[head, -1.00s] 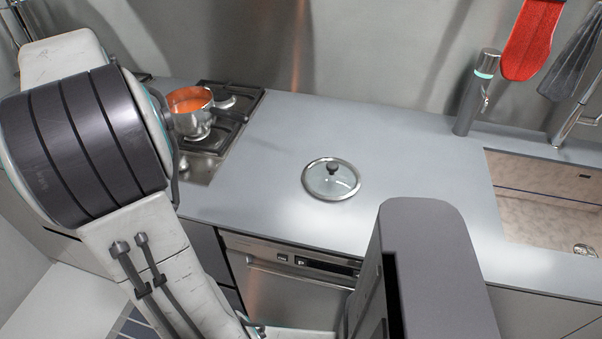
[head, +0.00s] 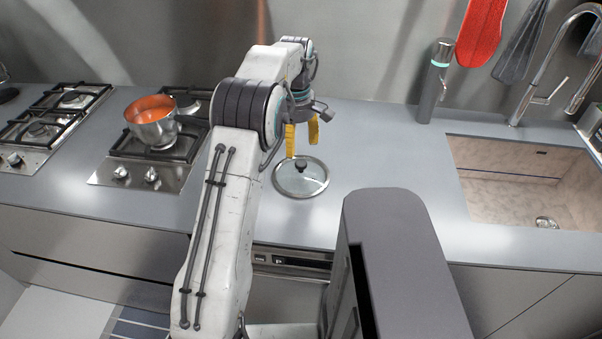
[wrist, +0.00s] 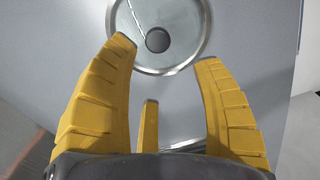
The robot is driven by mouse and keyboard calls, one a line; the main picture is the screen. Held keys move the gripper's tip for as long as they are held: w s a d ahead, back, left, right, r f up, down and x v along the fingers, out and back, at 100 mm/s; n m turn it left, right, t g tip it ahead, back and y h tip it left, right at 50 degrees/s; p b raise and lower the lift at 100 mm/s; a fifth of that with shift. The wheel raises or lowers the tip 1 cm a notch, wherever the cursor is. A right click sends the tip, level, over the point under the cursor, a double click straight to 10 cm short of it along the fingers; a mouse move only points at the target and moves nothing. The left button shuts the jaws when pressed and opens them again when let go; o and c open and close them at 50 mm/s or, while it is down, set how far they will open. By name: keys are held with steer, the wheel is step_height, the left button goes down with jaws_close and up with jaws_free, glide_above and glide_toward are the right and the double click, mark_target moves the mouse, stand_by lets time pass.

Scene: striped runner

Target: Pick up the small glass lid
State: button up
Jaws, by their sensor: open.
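The small glass lid (head: 301,178) lies flat on the grey counter, with a metal rim and a dark round knob at its centre. In the wrist view the lid (wrist: 180,58) is at the top, with its knob (wrist: 158,40) just beyond the fingertips. My gripper (head: 301,145) has yellow fingers and hangs over the far side of the lid, pointing down. In the wrist view my gripper (wrist: 165,52) is open and empty, its fingers spread to either side of the knob's line. I cannot tell the exact height above the lid.
The counter (head: 375,150) around the lid is clear.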

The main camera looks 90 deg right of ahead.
mark_target(301, 163)
steer(key=shift+s+f, duration=0.55)
steer(key=shift+f, duration=0.15)
steer(key=shift+a+f+p, duration=0.2)
steer(key=shift+f+p, duration=0.15)
steer(key=shift+f, duration=2.75)
jaws_close()
